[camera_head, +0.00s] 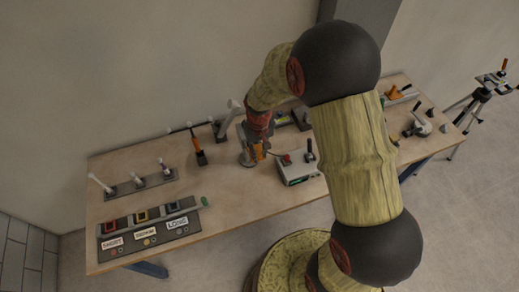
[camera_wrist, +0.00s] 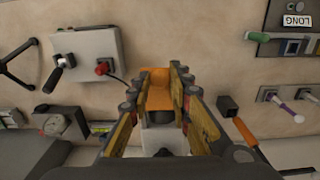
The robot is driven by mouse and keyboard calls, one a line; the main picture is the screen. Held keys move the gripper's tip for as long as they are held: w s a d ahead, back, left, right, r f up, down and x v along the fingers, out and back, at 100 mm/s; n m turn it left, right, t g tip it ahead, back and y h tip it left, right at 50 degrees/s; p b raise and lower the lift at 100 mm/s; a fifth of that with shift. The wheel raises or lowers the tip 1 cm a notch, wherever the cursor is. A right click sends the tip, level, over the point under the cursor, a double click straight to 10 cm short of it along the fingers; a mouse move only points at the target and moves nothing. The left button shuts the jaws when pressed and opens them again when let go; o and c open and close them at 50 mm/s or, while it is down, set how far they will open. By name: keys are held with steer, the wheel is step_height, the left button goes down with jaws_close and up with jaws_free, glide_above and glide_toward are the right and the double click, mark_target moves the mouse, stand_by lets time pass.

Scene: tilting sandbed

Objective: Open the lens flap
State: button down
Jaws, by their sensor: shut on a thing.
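My gripper (camera_wrist: 160,90) points down at the table, with its fingers on both sides of an orange piece (camera_wrist: 155,78), which looks like the lens flap. The fingers are shut on this piece. A pale grey and white body (camera_wrist: 163,138) shows between the fingers below the orange piece. My gripper and arm hide much of this device, so how far the flap is swung cannot be told.
A grey box (camera_head: 297,172) with a black lever and red knob stands close by on the right. A black tool with an orange handle (camera_head: 199,150) is on the left. Further left are white levers (camera_head: 138,181) and a labelled panel (camera_head: 150,235).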

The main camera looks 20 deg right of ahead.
steer(key=shift+w+r+g+p, duration=0.3)
steer(key=shift+r+g+p, duration=0.15)
steer(key=shift+g+p, duration=0.45)
steer(key=shift+w+r+g+p, duration=0.35)
steer(key=shift+g+p, duration=0.4)
steer(key=shift+g, duration=0.25)
steer(key=c, duration=1.6)
jaws_free()
steer(key=shift+r, duration=0.1)
steer(key=shift+w, duration=0.1)
steer(key=v, duration=1.2)
steer(key=shift+w, duration=0.1)
steer(key=shift+w, duration=0.1)
